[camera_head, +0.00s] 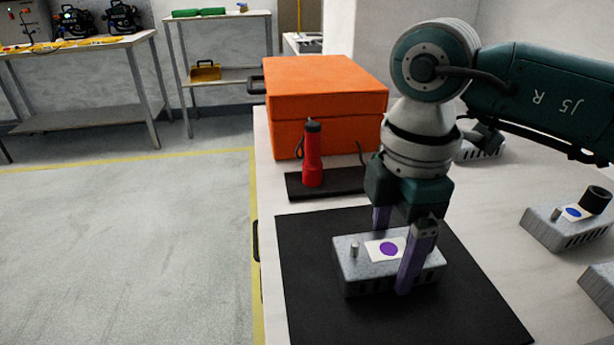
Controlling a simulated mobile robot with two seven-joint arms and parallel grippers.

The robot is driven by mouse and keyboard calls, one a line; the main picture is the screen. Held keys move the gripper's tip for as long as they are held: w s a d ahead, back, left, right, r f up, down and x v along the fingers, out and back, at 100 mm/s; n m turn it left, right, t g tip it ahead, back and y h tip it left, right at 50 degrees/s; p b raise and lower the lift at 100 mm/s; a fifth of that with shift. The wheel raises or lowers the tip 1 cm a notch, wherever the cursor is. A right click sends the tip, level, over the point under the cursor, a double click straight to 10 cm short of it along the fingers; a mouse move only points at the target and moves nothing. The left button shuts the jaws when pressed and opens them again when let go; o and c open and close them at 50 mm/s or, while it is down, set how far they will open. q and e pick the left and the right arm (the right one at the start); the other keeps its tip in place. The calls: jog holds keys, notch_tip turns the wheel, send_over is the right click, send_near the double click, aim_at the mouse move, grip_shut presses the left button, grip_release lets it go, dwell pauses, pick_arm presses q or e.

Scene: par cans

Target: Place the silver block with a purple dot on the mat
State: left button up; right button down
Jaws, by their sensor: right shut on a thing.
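The silver block with a purple dot (358,272) is at the black mat (310,310), above its middle. I cannot tell whether its underside touches the mat. Its white label with the purple dot faces up, and a small metal peg stands at its left end. My right gripper (395,255) points down over the block, with one purple finger on the near side and one on the far side, shut on it. The far finger is partly hidden behind the block. My left gripper is not in view.
A silver block with a blue dot (556,232) is at right, with another partly cut off (600,285). The table's left edge runs beside the mat.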

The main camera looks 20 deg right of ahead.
aim_at(393, 248)
jog(key=shift+f, duration=0.1)
grip_release()
jog(key=shift+r, duration=0.4)
notch_tip(393, 248, up, 12)
jog(key=p, duration=0.2)
jog(key=shift+f, duration=0.2)
